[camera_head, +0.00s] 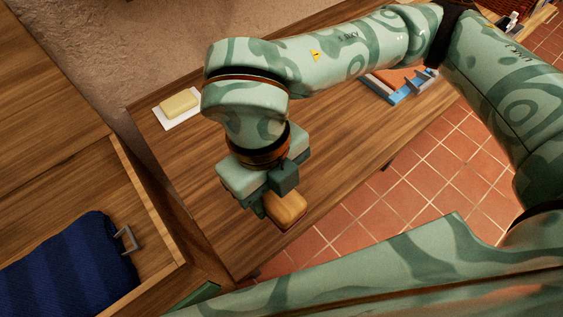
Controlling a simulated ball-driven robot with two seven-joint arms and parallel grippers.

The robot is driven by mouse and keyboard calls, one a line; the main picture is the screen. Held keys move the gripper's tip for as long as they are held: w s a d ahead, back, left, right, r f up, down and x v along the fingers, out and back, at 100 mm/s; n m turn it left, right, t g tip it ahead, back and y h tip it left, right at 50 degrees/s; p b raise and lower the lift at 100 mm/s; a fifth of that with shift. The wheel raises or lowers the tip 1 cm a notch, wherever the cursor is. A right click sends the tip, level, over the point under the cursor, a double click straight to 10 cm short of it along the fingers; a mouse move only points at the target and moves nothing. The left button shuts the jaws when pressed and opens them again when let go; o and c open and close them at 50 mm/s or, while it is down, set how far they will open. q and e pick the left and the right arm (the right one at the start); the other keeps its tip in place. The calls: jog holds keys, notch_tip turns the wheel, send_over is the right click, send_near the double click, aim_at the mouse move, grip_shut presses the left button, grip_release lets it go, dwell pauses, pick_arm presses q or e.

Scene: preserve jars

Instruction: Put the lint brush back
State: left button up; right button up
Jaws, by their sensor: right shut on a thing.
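My right gripper (268,203) points down over the wooden table, and its jaws are shut on the lint brush (287,207). The brush looks like a rounded yellow-orange wooden block with a reddish lower edge, near the table's front edge. The gripper body hides part of it, and I cannot tell whether it touches the table. My left gripper is out of view.
A yellow block (179,102) lies on a white sheet (163,118) at the back left of the table (350,150). Blue and orange flat items (399,92) lie at the right. At left, an open wooden compartment holds a dark blue folded cloth (70,262) beside a grey handle (128,240).

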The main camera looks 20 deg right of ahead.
jog(key=shift+s+a, duration=0.1)
jog(key=shift+w+f, duration=0.2)
jog(key=shift+w, duration=0.2)
jog(key=w+d+f+b, duration=0.1)
jog(key=w+f, duration=0.2)
jog(key=w+d+f+b, duration=0.1)
jog(key=w+d+f, duration=0.1)
jog(key=w+f, duration=0.1)
jog(key=w+d+f+b, duration=0.1)
jog(key=w+d+f, duration=0.1)
jog(key=w, duration=0.3)
jog(key=shift+w+d+f, duration=0.15)
jog(key=shift+w+f, duration=0.1)
jog(key=shift+f, duration=0.15)
jog(key=shift+w+d+f, duration=0.1)
jog(key=shift+w+f, duration=0.05)
jog(key=shift+f, duration=0.1)
jog(key=shift+w+d+f+b, duration=0.15)
jog(key=shift+f+b, duration=0.25)
jog(key=shift+f, duration=1.1)
